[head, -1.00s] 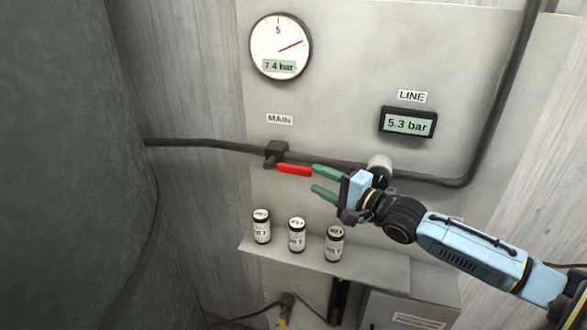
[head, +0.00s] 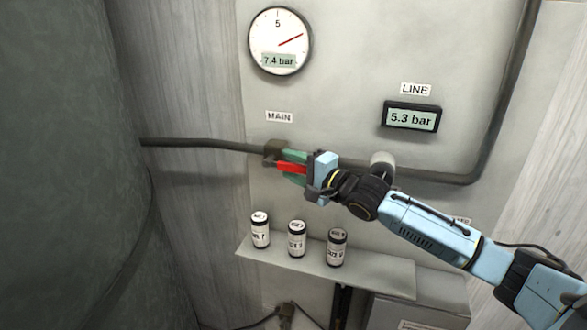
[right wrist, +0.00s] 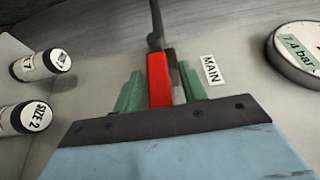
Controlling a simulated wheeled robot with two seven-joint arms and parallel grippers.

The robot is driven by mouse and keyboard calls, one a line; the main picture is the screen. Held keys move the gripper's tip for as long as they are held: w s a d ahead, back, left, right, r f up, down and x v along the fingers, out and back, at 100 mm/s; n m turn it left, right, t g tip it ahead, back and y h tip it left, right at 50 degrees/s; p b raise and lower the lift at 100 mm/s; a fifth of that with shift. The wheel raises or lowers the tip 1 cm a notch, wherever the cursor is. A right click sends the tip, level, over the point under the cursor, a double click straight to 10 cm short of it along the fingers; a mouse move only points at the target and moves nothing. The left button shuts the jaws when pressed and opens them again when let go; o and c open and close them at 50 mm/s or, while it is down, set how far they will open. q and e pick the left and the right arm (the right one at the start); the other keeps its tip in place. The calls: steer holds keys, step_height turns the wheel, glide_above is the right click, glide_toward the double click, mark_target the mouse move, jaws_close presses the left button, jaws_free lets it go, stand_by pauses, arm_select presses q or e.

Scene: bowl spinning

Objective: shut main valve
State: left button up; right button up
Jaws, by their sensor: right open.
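The main valve's red lever (head: 291,168) points right from the dark valve body (head: 272,149) on the pipe, below the MAIN label (head: 279,117). The lever lies along the pipe. My right gripper (head: 292,167) is open, with its green fingers on either side of the lever. In the right wrist view the red lever (right wrist: 160,80) sits between the two green fingers (right wrist: 160,92), with a narrow gap at the right finger; contact at the left finger is unclear. My left gripper is out of view.
A round gauge (head: 280,41) reads 7.4 bar and the LINE display (head: 410,118) reads 5.3 bar. Several labelled canisters, including the middle one (head: 297,239), stand on a shelf (head: 375,272) below. A pale round knob (head: 382,160) sits on the pipe right of the lever.

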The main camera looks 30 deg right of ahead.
jaws_close()
steer(key=shift+f, duration=0.1)
stand_by(0.3)
